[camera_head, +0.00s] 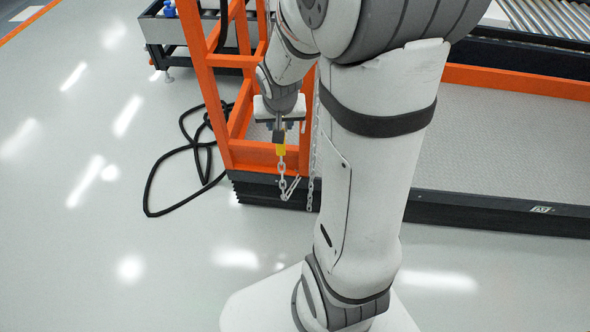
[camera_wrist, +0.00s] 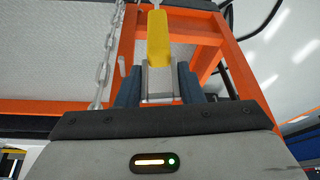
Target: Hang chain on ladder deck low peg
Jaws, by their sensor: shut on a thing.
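My gripper (camera_head: 279,125) points down beside the orange ladder frame. It is shut on the end piece of the chain, with a yellow part (camera_head: 281,149) showing below the fingers. The grey chain (camera_head: 282,168) hangs from this piece, loops near the black deck edge, and rises again to the right beside my arm. In the wrist view, the yellow part (camera_wrist: 158,38) lies ahead of the jaws (camera_wrist: 160,85), and a chain strand (camera_wrist: 103,50) runs along the left. The orange ladder deck frame (camera_head: 205,80) stands around the gripper. I cannot make out the low peg.
A black hose (camera_head: 150,190) lies looped on the floor left of the ladder. A grey platform with a black edge (camera_head: 480,209) and orange rail (camera_head: 520,82) extends right. A roller conveyor (camera_head: 545,18) stands behind.

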